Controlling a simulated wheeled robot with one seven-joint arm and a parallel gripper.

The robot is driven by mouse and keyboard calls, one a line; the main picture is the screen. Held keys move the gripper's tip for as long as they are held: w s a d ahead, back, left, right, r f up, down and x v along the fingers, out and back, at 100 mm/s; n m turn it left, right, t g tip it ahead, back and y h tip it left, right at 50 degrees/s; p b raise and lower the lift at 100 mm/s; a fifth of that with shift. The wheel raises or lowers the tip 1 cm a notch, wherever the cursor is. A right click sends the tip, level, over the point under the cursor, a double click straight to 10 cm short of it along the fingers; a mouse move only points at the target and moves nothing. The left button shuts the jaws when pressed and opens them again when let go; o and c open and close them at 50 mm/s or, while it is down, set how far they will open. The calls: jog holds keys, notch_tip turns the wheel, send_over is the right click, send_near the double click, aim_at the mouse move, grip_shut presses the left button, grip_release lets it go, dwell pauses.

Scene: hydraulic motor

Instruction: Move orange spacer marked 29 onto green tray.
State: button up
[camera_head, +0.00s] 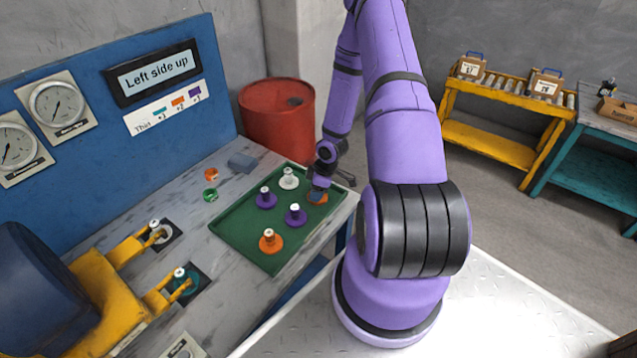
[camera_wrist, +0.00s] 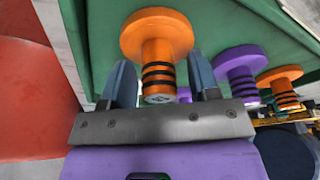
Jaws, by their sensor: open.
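The green tray (camera_head: 222,226) lies on the bench and also shows in the wrist view (camera_wrist: 225,22). An orange spacer (camera_head: 318,198) stands upright on its right corner, partly hidden by my gripper (camera_head: 320,187). In the wrist view, this orange spacer (camera_wrist: 157,38) has black rings on its stem, which is between the fingers of my open gripper (camera_wrist: 160,82). The fingers show gaps on both sides of the stem. A second orange spacer (camera_head: 270,242) stands near the tray's front edge and also shows in the wrist view (camera_wrist: 281,78). I cannot read the number 29 on either.
A yellow machine (camera_head: 100,290) is left; a red barrel (camera_head: 270,115) stands beyond.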

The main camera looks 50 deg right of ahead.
jog(key=v, duration=1.2)
notch_tip(320, 180, up, 13)
jog(key=m+g+h, duration=0.1)
jog(key=m+h, duration=0.1)
jog(key=h, duration=0.1)
send_over(326, 196)
jog(key=w+a, duration=0.1)
jog(key=a, duration=0.1)
jog(key=s+a+r+m+h, duration=0.1)
jog(key=a+r, duration=0.2)
jog(key=r, duration=0.4)
jog(key=a+r+m+h, duration=0.1)
jog(key=a+r, duration=0.3)
jog(key=r, duration=0.3)
jog(key=s+a+r+m+t+y, duration=0.2)
jog(key=s+a+r+m+t, duration=0.1)
jog(key=s+a+r, duration=1.3)
jog(key=shift+s+m+t+y, duration=0.4)
jog(key=shift+s+m, duration=0.2)
jog(key=shift+m, duration=0.1)
